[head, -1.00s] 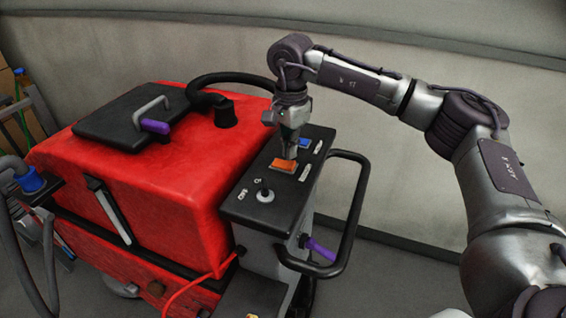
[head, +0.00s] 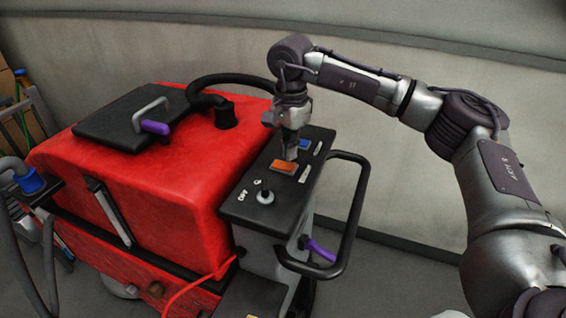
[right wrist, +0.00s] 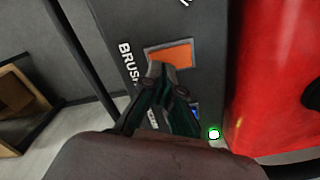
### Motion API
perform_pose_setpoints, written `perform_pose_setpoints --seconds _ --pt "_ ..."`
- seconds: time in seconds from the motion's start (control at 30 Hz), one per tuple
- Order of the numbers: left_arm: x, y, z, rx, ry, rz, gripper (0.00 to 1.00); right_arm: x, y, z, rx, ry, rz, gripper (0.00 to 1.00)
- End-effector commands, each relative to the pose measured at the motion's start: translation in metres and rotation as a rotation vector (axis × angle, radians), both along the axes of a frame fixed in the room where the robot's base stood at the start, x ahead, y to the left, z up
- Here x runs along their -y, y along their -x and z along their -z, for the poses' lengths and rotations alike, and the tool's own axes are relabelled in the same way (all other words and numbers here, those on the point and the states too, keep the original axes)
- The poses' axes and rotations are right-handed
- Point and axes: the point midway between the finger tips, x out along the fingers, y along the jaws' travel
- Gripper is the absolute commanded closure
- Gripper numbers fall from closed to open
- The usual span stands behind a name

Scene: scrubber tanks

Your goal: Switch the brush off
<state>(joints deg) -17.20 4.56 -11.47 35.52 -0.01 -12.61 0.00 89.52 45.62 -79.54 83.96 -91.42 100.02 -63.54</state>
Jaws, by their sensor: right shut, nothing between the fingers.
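The orange brush switch (head: 284,167) sits on the black control panel (head: 240,208) of the red scrubber. In the right wrist view, the orange switch (right wrist: 170,55) shows beside the white word BRUSH. My right gripper (head: 291,157) is shut and empty, pointing down at the panel. Its fingertips (right wrist: 160,70) overlap the near edge of the switch in the right wrist view. I cannot tell whether they touch it. A blue switch (head: 305,144) lies just behind the gripper, and the fingers partly hide it in the wrist view. My left gripper is out of view.
A grey knob (head: 265,197) stands on the panel's near end. A black looped handle (head: 356,205) juts out at the panel's right. The red tank (head: 150,190) fills the left, with a wall behind.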

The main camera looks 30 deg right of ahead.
Motion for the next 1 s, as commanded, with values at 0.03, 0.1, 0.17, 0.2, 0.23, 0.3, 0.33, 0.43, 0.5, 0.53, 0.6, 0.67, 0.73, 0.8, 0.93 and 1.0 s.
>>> perform_pose_setpoints --seconds 0.03,0.1,0.17,0.2,0.23,0.3,0.33,0.43,0.5,0.53,0.6,0.67,0.73,0.8,0.93,1.0 --pt "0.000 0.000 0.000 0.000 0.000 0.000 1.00 0.000 0.000 0.000 0.000 0.000 0.000 1.00" --pt "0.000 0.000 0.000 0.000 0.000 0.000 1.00 0.000 0.000 0.000 0.000 0.000 0.000 1.00" --pt "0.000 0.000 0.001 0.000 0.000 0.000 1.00 0.000 0.000 0.001 0.000 0.000 0.000 1.00" --pt "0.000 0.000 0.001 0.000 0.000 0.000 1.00 0.000 0.000 0.002 0.000 0.000 0.000 1.00" --pt "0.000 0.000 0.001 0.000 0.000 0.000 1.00 0.000 0.000 0.002 0.000 0.000 0.000 1.00" --pt "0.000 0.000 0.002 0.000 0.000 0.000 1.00 0.000 0.000 0.003 0.000 0.000 0.000 1.00" --pt "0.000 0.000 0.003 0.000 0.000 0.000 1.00 0.000 0.000 0.004 0.000 0.000 0.000 1.00" --pt "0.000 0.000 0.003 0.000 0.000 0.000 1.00 0.000 0.000 0.005 0.000 0.000 0.000 1.00" --pt "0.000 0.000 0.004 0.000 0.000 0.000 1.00 0.000 0.000 0.006 0.000 0.000 0.000 1.00" --pt "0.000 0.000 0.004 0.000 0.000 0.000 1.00 0.000 0.000 0.007 0.000 0.000 0.000 1.00" --pt "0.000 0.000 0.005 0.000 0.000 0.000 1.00 0.000 0.000 0.008 0.000 0.000 0.000 1.00" --pt "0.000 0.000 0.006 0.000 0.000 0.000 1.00 0.000 0.000 0.009 0.000 0.000 0.000 1.00" --pt "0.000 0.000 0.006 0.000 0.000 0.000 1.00 0.000 0.000 0.010 0.000 0.000 0.000 1.00" --pt "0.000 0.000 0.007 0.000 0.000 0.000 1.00 0.000 0.000 0.011 0.000 0.000 0.000 1.00" --pt "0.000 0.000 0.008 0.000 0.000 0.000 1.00 0.000 0.000 0.013 0.000 0.000 0.000 1.00" --pt "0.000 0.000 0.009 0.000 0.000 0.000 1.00 0.000 0.000 0.014 0.000 0.000 0.000 1.00"
